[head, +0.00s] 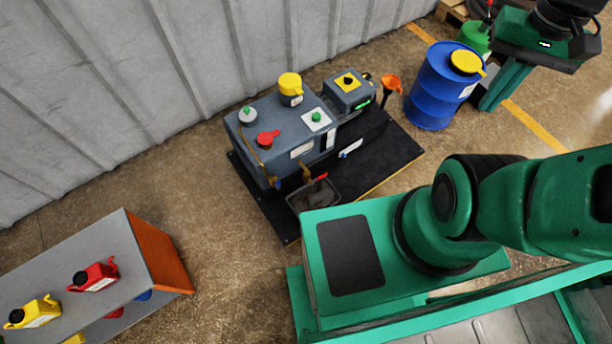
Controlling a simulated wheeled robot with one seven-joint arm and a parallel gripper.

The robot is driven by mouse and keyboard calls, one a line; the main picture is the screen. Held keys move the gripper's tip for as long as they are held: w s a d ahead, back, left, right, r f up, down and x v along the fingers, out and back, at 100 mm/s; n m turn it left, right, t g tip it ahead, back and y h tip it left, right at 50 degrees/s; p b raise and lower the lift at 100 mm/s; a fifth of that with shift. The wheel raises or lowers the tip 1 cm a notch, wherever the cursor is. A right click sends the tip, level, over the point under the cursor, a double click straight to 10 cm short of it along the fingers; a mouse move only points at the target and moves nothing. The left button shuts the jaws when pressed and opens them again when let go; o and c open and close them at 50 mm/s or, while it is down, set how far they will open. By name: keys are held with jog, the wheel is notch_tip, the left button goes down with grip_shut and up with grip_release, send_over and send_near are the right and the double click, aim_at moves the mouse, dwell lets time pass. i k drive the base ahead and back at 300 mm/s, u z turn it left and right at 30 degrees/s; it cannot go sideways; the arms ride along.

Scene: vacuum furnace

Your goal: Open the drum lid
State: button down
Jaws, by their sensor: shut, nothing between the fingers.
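The blue drum (432,97) stands upright on the floor at the upper right of the head view. Its yellow lid (466,61) lies flat over the right part of the drum top, with a small tab at its right edge. The lid looks down on the drum. My gripper (488,102) comes in from the upper right, its green fingers slanting down to the left. The fingers are together and empty, just right of the drum in the picture. I cannot tell whether they touch the drum.
A green can (475,37) stands behind the drum. An orange funnel (390,84) is to its left. A grey pump unit (277,130) sits on a black mat (398,158). A grey-topped bench (105,250) with red and yellow jugs is at lower left.

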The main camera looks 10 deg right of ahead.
aim_at(465, 60)
jog(key=z, duration=1.85)
jog(key=k, duration=1.1)
jog(key=z, duration=1.2)
jog(key=i, duration=2.6)
jog(key=u, duration=0.7)
jog(key=i, duration=0.9)
jog(key=u, duration=0.75)
